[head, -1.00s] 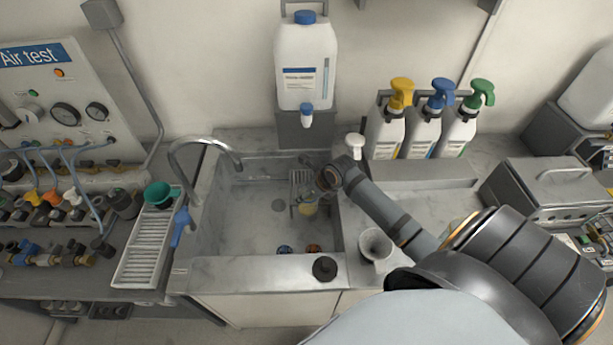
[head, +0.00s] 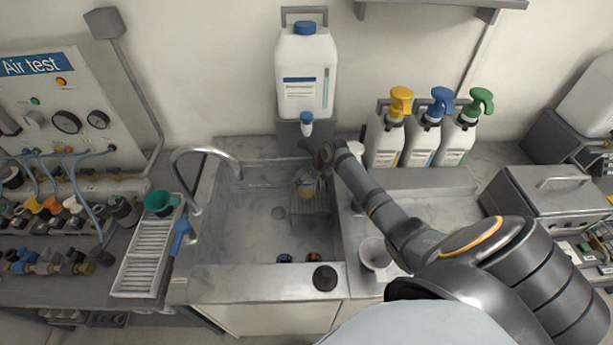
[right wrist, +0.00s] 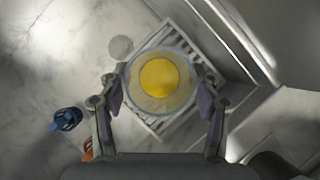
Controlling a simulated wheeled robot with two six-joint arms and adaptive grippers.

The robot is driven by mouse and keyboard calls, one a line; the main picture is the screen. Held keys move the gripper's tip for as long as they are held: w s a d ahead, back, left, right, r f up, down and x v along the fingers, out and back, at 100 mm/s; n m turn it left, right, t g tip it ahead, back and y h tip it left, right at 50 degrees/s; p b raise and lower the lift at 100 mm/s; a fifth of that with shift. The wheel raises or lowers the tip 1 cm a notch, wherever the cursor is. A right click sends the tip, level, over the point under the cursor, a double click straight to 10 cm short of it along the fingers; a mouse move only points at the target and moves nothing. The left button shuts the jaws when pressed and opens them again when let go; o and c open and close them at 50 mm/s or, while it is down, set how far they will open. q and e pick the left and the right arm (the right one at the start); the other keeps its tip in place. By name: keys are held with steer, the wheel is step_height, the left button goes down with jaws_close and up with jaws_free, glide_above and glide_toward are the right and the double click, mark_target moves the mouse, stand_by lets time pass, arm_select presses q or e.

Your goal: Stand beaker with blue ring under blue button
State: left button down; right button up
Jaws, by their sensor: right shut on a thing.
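My right gripper (head: 316,164) is shut on a clear beaker (head: 306,184), held over the back right of the sink. The right wrist view looks down into the beaker (right wrist: 160,82), with a yellow disc at its bottom and a finger on each side. No blue ring shows on it. The blue button (head: 306,119) is on the front of the white canister (head: 305,72), above and behind the beaker. A small blue-ringed thing (head: 284,258) is at the sink's front; it also shows in the right wrist view (right wrist: 66,119). My left gripper is out of view.
A slatted grate (head: 322,201) lies below the beaker, beside the sink's right wall. An orange-ringed thing (head: 313,257) is at the sink's front. The tap (head: 205,152) arches over the left side. Pump bottles (head: 425,140) stand at right. The sink's middle is clear.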

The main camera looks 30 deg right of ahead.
mark_target(337, 192)
steer(key=shift+s, duration=0.1)
steer(key=o, duration=1.5)
steer(key=shift+f, duration=0.15)
steer(key=shift+o, duration=0.2)
steer(key=shift+s+d+r+p, duration=0.2)
steer(key=shift+s+d+r, duration=0.35)
steer(key=shift+s, duration=1.65)
steer(key=shift+s+d+r+p, duration=0.15)
steer(key=shift+s+d+r, duration=0.35)
steer(key=shift+s, duration=1.65)
steer(key=shift+s+d+r+p, duration=0.2)
steer(key=shift+s+d+r, duration=0.3)
steer(key=shift+s, duration=1.7)
